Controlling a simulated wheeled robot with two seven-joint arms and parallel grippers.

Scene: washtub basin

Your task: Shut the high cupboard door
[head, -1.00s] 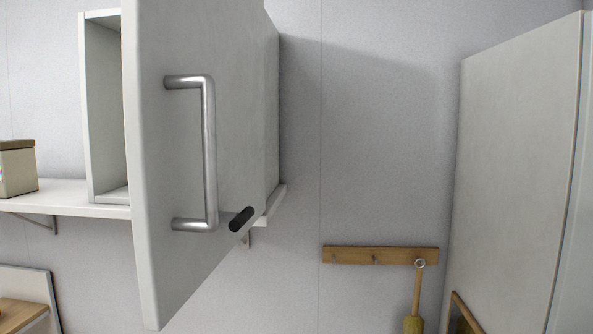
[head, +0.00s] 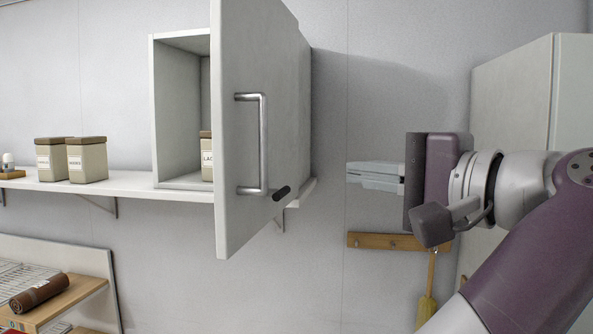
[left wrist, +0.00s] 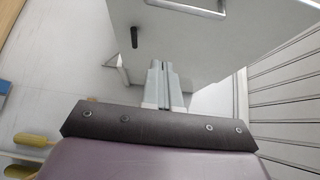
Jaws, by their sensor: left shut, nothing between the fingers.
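The high cupboard (head: 180,110) stands on a wall shelf. Its pale grey door (head: 235,150) is swung wide open toward me, so part of the inside shows to the door's left. A silver bar handle (head: 263,145) is on the door's right-facing side; it also shows at the top of the left wrist view (left wrist: 185,7). My left gripper (head: 350,174) is to the right of the door, its fingers pointing left, shut and empty. In the left wrist view the closed fingers (left wrist: 163,64) point toward the door face (left wrist: 215,45). Contact is not visible. My right gripper is not in view.
A short black peg (head: 282,193) sticks out near the door's lower edge. Lidded jars (head: 87,160) stand on the shelf (head: 130,190); another is partly hidden inside the cupboard. A wooden hook rail (head: 385,241) and a tall cabinet (head: 510,100) are at right.

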